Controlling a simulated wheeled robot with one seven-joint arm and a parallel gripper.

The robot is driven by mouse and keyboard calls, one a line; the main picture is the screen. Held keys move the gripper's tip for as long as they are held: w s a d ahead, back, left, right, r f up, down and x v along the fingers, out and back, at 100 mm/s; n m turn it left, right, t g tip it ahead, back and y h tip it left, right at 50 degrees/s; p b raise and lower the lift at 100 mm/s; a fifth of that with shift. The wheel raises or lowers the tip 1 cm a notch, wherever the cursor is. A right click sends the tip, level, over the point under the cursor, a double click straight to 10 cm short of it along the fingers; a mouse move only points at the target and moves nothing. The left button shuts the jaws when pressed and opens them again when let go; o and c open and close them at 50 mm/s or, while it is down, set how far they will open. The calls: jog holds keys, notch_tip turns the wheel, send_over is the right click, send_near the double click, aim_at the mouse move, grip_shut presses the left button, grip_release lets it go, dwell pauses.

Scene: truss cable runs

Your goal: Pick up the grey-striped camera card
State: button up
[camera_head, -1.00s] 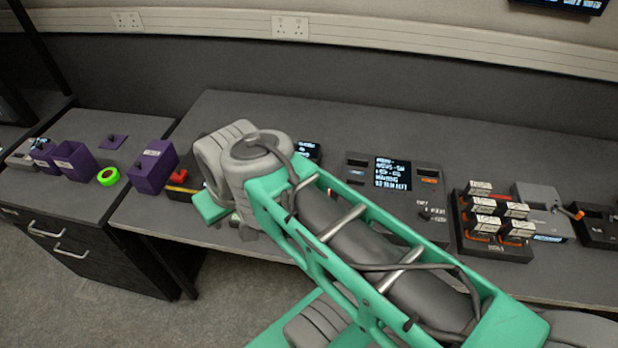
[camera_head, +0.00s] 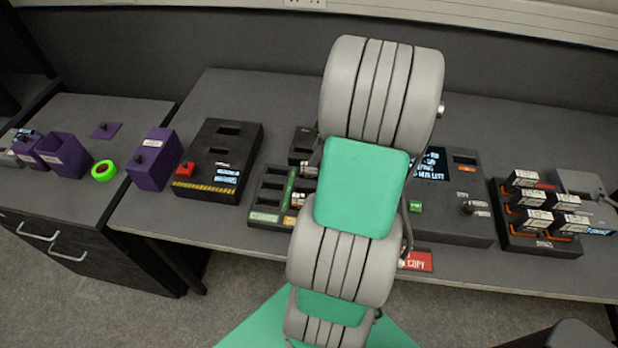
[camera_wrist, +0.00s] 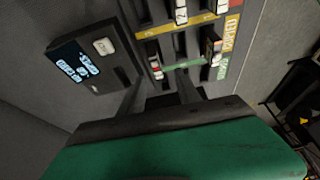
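A card tray (camera_wrist: 190,40) with yellow and green label strips fills the upper middle of the wrist view; part of it shows in the head view (camera_head: 265,215). Small cards stand in its slots: one at the top (camera_wrist: 181,12), one at right (camera_wrist: 216,52) and one at left (camera_wrist: 156,66). I cannot tell which has grey stripes. My gripper (camera_wrist: 158,95) is at the bottom of the wrist view, its two dark fingers apart, with no card visible between them. It points at the green-strip end of the tray. In the head view my arm hides it.
A small device with a lit screen (camera_wrist: 75,65) is left of the tray in the wrist view. In the head view, a black box with a red knob (camera_head: 215,160) is left, a grey console (camera_head: 455,215) right, and a battery rack (camera_head: 540,248) farther right. Purple bins (camera_head: 153,160) stand at left.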

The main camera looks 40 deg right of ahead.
aim_at(310, 168)
jog(key=x, duration=0.2)
jog(key=p+x, duration=0.1)
jog(key=x, duration=0.2)
jog(key=d+p+x, duration=0.1)
jog(key=x, duration=0.2)
jog(key=shift+s+f, duration=0.15)
jog(key=shift+f, duration=0.1)
jog(key=shift+c, duration=0.3)
grip_shut()
